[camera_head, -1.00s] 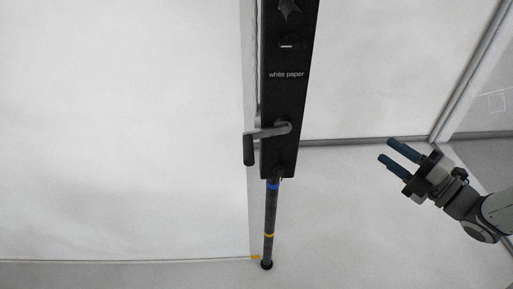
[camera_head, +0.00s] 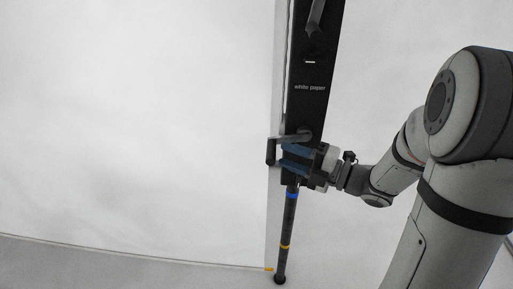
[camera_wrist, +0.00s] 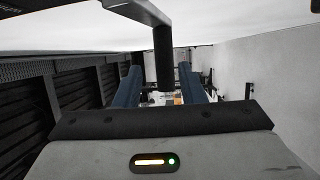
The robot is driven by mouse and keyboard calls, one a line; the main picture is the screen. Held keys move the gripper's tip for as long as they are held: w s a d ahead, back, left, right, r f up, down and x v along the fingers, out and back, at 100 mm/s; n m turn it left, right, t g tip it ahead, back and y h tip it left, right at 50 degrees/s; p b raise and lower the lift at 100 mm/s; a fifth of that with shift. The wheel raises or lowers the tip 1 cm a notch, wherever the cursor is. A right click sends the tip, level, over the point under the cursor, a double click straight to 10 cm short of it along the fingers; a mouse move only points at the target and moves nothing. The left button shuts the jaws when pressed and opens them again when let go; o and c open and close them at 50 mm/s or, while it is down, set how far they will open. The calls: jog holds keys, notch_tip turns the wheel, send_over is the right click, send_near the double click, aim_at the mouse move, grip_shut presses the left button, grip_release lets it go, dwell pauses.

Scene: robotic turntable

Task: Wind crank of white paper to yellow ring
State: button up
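The crank (camera_head: 292,138) sits low on the black panel labelled "white paper" (camera_head: 310,87). Its dark handle (camera_head: 271,153) hangs down on the left. In the wrist view the handle (camera_wrist: 163,58) appears between the blue fingers, which stand apart on both sides. My gripper (camera_head: 283,158) is open and points left, its fingertips just right of the handle. Contact cannot be told. Below the panel, a dark rod bears a blue ring (camera_head: 291,196) near its top and a yellow ring (camera_head: 285,246) near its bottom. The white paper (camera_head: 130,130) hangs at left.
A small yellow mark (camera_head: 268,269) lies at the paper's lower right corner. The rod's foot (camera_head: 280,280) is near the floor. The floor right of the rod is clear. My arm reaches in from the right.

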aim_at(268, 148)
jog(key=shift+d, duration=0.15)
jog(key=shift+o, duration=0.7)
jog(key=shift+s, duration=0.1)
jog(key=p+x, duration=0.1)
jog(key=x, duration=0.6)
jog(key=shift+w+a, duration=0.2)
jog(key=shift+a, duration=0.2)
jog(key=shift+c, duration=0.5)
jog(key=shift+w, duration=0.1)
grip_shut()
jog(key=shift+r, duration=0.1)
